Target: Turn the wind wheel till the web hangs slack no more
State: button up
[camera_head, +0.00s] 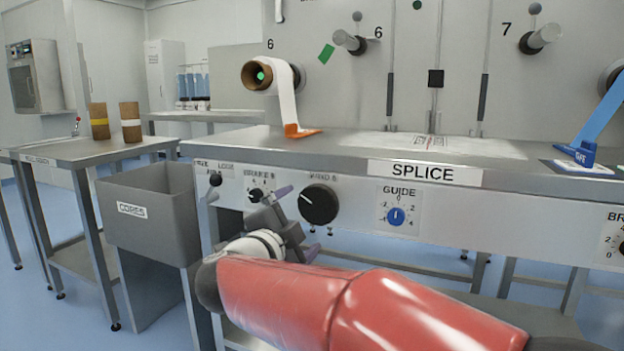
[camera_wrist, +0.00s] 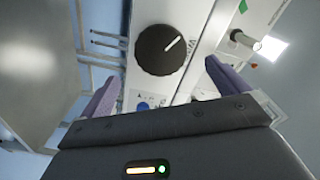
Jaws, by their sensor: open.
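The wind wheel (camera_head: 319,204) is a round black knob with a white line on the front panel, under a partly hidden "WIND 6" label. It also shows in the wrist view (camera_wrist: 160,50), ahead of the fingertips. The white web (camera_head: 287,95) runs from the brown-cored roll (camera_head: 257,75) at station 6 down to an orange piece (camera_head: 299,131) on the splice table. My gripper (camera_head: 298,222) is open and empty, with purple fingers just left of the wheel. In the wrist view my gripper (camera_wrist: 164,88) has a finger on each side, apart from the wheel.
A blue guide knob (camera_head: 396,215) is right of the wheel, and the brake 6 knob (camera_head: 256,195) is left, close to my gripper. A grey cores bin (camera_head: 150,207) stands at left. The splice table edge (camera_head: 424,171) juts above the panel.

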aim_at(316, 205)
jog(key=w+d+n+p, duration=0.1)
jog(key=w+n+p, duration=0.1)
jog(key=n, duration=0.2)
jog(key=w+d+n+p, duration=0.1)
jog(key=w+n, duration=0.1)
jog(key=n, duration=0.3)
jog(key=w+n+p, duration=0.2)
jog(key=w+n, duration=0.1)
jog(key=n, duration=0.1)
jog(key=shift+d+r+p, duration=0.2)
jog(key=shift+d+p, duration=0.1)
jog(key=shift+d, duration=0.1)
jog(key=shift+c, duration=0.3)
jog(key=c, duration=0.9)
